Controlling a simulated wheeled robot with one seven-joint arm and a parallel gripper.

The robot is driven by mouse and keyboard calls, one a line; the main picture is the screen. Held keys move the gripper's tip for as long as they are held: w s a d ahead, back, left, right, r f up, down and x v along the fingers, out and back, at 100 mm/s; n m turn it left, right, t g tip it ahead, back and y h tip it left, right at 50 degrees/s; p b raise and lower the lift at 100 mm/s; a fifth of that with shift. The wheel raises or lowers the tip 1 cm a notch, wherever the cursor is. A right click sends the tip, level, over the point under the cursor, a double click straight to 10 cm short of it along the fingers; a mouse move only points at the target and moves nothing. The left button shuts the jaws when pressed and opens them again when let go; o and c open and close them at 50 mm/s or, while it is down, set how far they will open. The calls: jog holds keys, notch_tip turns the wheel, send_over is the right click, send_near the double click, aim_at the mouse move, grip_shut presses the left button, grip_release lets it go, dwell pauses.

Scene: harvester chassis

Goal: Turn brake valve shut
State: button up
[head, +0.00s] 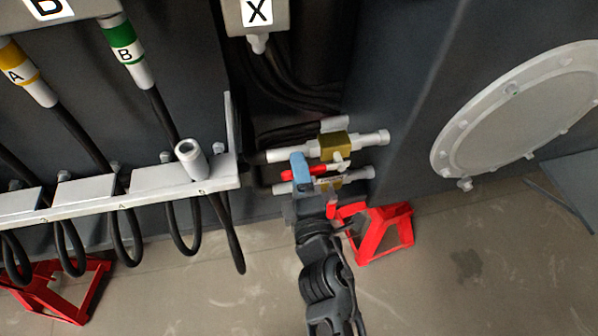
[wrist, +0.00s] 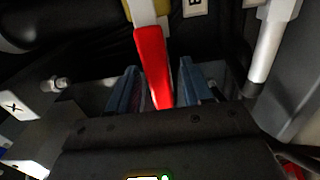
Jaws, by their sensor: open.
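The brake valve (head: 335,146) has a brass body on a light horizontal pipe, beside the dark chassis wall in the head view. A red lever handle (head: 318,169) runs left from a pale stem just below that body. In the wrist view the red handle (wrist: 152,68) hangs from a white stem, with its lower end between my two blue fingers. My gripper (head: 300,168) is open around the handle, with a visible gap on the right side. Contact with the left finger cannot be told. In the head view my blue finger hides part of the handle.
A second brass fitting on a pipe (head: 357,174) lies just below the valve. A pale hose rack (head: 130,199) with looped black hoses stands left. A red stand (head: 385,232) is close behind my arm. A round cover (head: 520,110) is at right.

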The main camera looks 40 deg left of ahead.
grip_shut()
dwell(0.5)
